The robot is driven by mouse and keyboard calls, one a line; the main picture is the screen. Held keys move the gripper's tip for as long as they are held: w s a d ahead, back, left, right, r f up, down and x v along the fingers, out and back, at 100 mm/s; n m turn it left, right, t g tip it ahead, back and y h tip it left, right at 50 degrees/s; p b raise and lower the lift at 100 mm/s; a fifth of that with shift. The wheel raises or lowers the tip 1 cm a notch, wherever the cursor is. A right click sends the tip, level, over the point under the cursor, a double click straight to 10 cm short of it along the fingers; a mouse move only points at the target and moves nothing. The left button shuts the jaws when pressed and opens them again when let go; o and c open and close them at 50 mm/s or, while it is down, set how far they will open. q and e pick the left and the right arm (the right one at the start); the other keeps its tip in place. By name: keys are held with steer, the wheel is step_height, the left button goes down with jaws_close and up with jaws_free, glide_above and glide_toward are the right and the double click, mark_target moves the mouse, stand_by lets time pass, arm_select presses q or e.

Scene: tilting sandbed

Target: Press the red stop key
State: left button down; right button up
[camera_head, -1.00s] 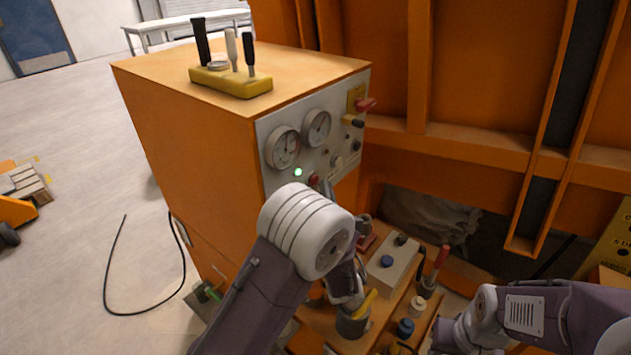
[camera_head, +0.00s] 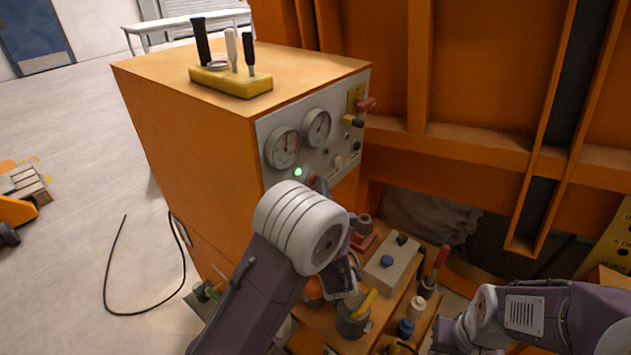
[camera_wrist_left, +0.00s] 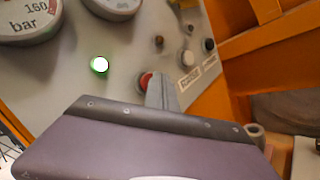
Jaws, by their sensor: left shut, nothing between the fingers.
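The red stop key (camera_wrist_left: 146,80) is a round red button low on the grey panel, right of the lit green lamp (camera_wrist_left: 100,65). In the head view a bit of the key (camera_head: 312,180) shows just above my left arm. My left gripper (camera_wrist_left: 160,88) is shut and empty. Its grey fingers stand right at the key and cover its right part in the left wrist view. I cannot tell whether they touch it. In the head view the fingertips (camera_head: 321,186) show beside the key, and my arm hides the rest of the gripper. My right gripper is out of view.
Two gauges (camera_head: 283,147) sit above the key on the orange cabinet (camera_head: 190,135). Other knobs and a red-handled lever (camera_head: 365,104) are to the right. Below is a bench with a grey button box (camera_head: 391,266), a cup (camera_head: 352,318) and tools.

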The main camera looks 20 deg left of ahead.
arm_select(q)
steer(key=shift+a, duration=0.25)
stand_by(0.4)
steer(key=shift+s+d, duration=0.3)
steer(key=shift+d, duration=0.55)
steer(key=d, duration=0.1)
steer(key=s+d, duration=0.1)
steer(key=d, duration=0.1)
steer(key=s+d, duration=0.1)
steer(key=shift+d, duration=0.3)
stand_by(0.5)
